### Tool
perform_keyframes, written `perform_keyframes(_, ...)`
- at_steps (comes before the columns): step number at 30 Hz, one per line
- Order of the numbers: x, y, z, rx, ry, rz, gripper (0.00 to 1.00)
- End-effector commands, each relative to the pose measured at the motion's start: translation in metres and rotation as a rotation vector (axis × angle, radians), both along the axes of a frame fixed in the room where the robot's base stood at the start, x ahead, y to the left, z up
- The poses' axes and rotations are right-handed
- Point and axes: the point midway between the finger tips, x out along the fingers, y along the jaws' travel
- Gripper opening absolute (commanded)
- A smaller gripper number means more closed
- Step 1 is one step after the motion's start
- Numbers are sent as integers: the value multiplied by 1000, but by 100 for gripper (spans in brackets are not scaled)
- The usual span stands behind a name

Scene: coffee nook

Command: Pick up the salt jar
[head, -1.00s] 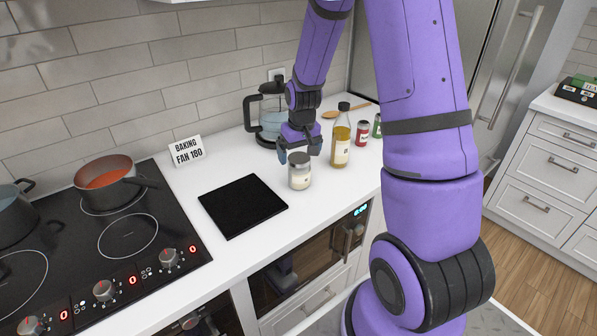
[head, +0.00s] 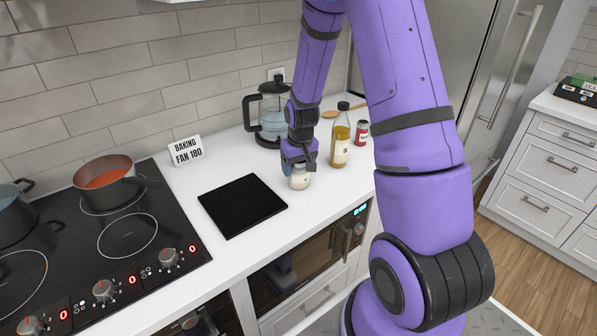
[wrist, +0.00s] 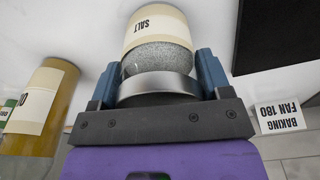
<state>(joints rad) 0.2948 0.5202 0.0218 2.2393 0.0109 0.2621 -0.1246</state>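The salt jar (head: 299,181) stands upright on the white counter, just right of the black mat. In the wrist view its cream label reads SALT (wrist: 157,28), above clear glass with grey grains and a grey metal lid. My gripper (head: 299,167) is lowered over the jar from above and hides its upper part in the head view. In the wrist view the blue fingers of my gripper (wrist: 158,75) stand on both sides of the jar, very close to it. Firm contact does not show.
An oil bottle (head: 340,142) and a red-labelled jar (head: 361,133) stand to the right. A glass press (head: 268,122) is behind. The black mat (head: 243,206), a BAKING FAN 180 sign (head: 187,151) and the stove (head: 128,236) with a pot (head: 105,182) are to the left.

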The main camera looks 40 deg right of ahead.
Motion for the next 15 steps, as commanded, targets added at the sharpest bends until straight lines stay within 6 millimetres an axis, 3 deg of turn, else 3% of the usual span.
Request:
perform_keyframes(1, 0, 0, 0, 0, 0, 0, 43)
perform_keyframes(2, 0, 0, 0, 0, 0, 0, 36)
perform_keyframes(10, 0, 0, 3, 0, -2, 0, 36)
perform_keyframes(15, 1, 0, 21, -1, -5, 0, 36)
